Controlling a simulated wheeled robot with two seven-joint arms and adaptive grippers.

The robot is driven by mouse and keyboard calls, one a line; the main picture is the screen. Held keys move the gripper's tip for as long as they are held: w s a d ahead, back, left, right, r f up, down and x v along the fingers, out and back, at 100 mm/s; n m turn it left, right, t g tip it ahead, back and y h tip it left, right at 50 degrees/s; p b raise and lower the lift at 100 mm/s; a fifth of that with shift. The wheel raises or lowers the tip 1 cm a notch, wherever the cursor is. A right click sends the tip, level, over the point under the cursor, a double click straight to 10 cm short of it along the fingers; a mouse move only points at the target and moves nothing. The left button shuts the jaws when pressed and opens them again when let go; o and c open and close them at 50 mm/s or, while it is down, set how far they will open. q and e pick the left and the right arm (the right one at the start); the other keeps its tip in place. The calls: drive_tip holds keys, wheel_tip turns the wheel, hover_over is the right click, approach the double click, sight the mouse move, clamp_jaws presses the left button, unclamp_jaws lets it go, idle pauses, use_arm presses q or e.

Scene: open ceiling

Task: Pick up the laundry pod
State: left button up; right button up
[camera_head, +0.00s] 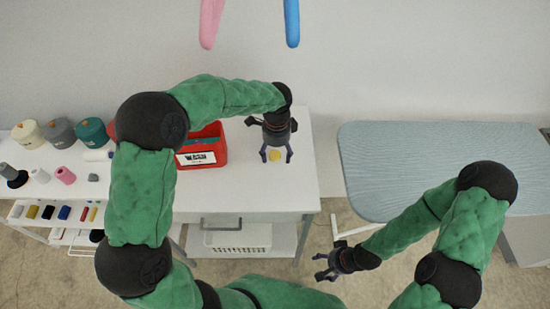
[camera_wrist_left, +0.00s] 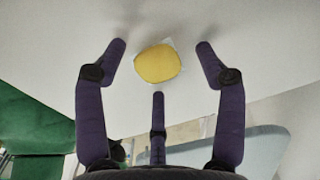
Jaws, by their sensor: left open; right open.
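The laundry pod (camera_head: 274,155) is a small yellow, rounded piece lying on the white table top. In the left wrist view the pod (camera_wrist_left: 158,64) shows a pale clear edge around its yellow middle. My left gripper (camera_head: 276,156) is over the pod, pointing down, with its fingers spread around it. In the left wrist view the left gripper (camera_wrist_left: 158,75) is open, and the pod lies between its fingertips with gaps on all sides. My right gripper (camera_head: 322,269) is open and empty, low in front of the table and away from the pod.
A red bin (camera_head: 221,150) labelled WASH stands on the white table (camera_head: 255,192), left of my left gripper. Several pots and spools stand further left. A blue ironing board (camera_head: 410,150) is to the right. A white basket (camera_head: 238,238) sits below the table.

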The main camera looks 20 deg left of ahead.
use_arm(q)
drive_tip(key=c, duration=0.9)
drive_tip(key=shift+r, duration=0.1)
